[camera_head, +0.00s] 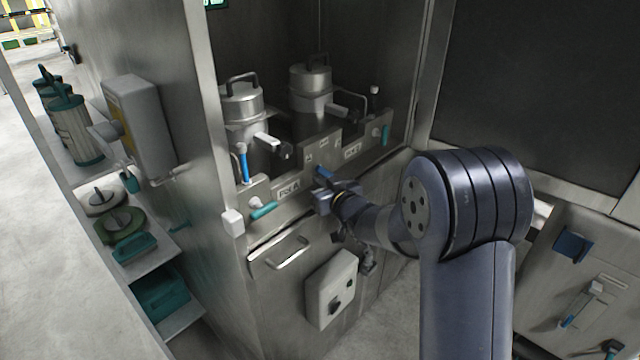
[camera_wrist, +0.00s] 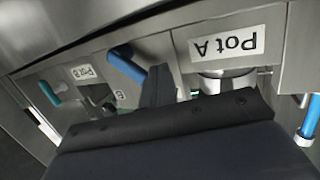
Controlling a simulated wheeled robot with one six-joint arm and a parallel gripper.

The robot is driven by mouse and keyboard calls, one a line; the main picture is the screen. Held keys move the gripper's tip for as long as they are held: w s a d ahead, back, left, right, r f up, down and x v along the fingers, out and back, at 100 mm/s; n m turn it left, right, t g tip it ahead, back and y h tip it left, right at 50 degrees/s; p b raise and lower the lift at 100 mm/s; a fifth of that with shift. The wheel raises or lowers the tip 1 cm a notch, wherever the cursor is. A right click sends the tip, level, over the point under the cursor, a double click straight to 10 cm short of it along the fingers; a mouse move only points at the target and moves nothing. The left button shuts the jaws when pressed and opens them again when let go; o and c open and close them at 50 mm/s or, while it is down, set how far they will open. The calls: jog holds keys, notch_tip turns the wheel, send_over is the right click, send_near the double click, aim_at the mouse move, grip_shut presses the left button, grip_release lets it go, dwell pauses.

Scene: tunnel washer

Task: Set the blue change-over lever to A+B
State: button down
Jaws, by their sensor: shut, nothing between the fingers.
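The blue change-over lever (camera_head: 323,173) is on the steel front panel between the two pots. In the wrist view, the blue lever (camera_wrist: 127,67) runs diagonally, its lower right end by the dark finger (camera_wrist: 158,86) of my gripper. My gripper (camera_head: 323,192) is shut with nothing held, just below the lever in the head view. I cannot tell whether finger and lever touch. The Pot A label (camera_wrist: 222,43) appears upside down in the wrist view, with the Pot B label (camera_wrist: 85,71) to its left. A small B label (camera_wrist: 120,94) lies below the lever. The lever's pivot is hidden.
Teal handles (camera_head: 263,210) (camera_head: 385,134) sit at both panel ends. A blue-handled upright lever (camera_head: 244,163) stands at the left pot (camera_head: 241,101). The right pot (camera_head: 310,80) is behind the panel. A drawer handle (camera_head: 287,254) and grey box (camera_head: 331,289) are below.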

jog(key=shift+w+d+r+p, duration=0.15)
jog(key=shift+w+r+p, duration=0.05)
jog(key=shift+r+p, duration=0.2)
jog(key=shift+w+d+r+p, duration=0.15)
jog(key=shift+w+r+p, duration=0.1)
jog(key=shift+r, duration=0.15)
jog(key=shift+w+d+r+p, duration=0.75)
jog(key=shift+w+p, duration=0.1)
jog(key=shift+p, duration=0.3)
dwell(1.0)
jog(key=shift+s+a+r, duration=0.15)
jog(key=shift+s+a, duration=0.15)
jog(key=v, duration=1)
jog(key=shift+b, duration=0.4)
jog(key=shift+w, duration=0.1)
